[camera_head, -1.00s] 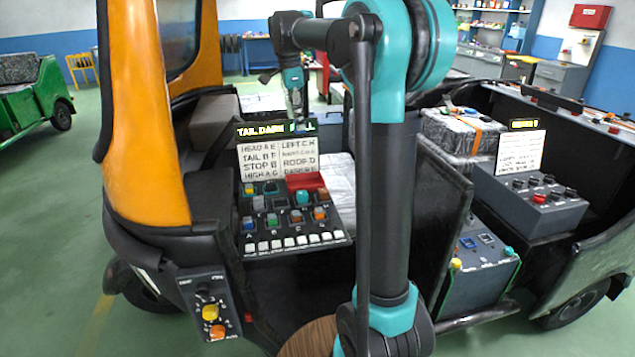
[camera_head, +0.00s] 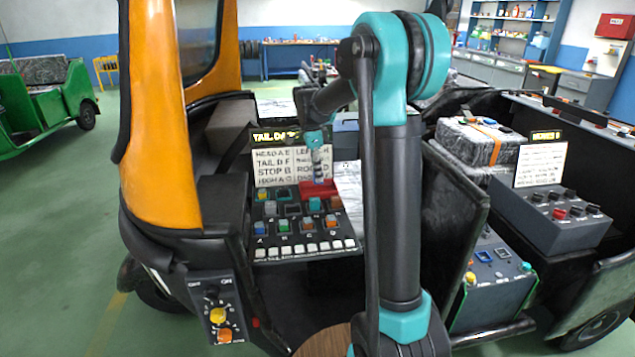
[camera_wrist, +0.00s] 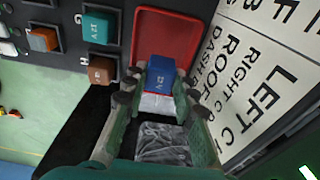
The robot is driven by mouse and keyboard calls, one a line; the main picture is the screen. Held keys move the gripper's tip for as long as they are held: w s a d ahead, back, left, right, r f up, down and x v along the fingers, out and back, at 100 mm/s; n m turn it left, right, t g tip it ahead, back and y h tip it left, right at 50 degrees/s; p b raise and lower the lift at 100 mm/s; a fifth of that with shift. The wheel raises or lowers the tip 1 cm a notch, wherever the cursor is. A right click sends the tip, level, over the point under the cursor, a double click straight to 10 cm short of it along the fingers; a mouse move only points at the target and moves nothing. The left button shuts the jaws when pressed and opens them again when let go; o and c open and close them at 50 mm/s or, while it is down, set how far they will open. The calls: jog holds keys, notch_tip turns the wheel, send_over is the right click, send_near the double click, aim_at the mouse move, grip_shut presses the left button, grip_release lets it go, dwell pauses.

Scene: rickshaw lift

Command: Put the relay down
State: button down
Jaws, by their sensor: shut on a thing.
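My gripper (camera_head: 318,172) points down just above the red tray (camera_head: 322,190) at the back right of the dash panel. In the wrist view my gripper (camera_wrist: 160,84) is shut on a blue relay (camera_wrist: 161,74) marked 12V. The relay's lower end overlaps the edge of the red tray (camera_wrist: 146,45) in that view; I cannot tell whether they touch. The visible part of the tray is empty. In the head view the relay is too small to make out.
The dash panel (camera_head: 262,226) holds several coloured relays, including a teal one (camera_wrist: 97,28) and a brown one (camera_wrist: 101,70) near the tray. A white label board (camera_head: 270,165) stands close behind the tray. A grey switch box (camera_head: 560,215) is at right.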

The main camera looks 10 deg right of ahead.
jog(key=shift+f, duration=1.85)
jog(key=shift+f, duration=0.1)
jog(key=c, duration=1.5)
grip_release()
notch_tip(320, 180, up, 12)
jog(key=a, duration=0.1)
jog(key=shift+a, duration=0.25)
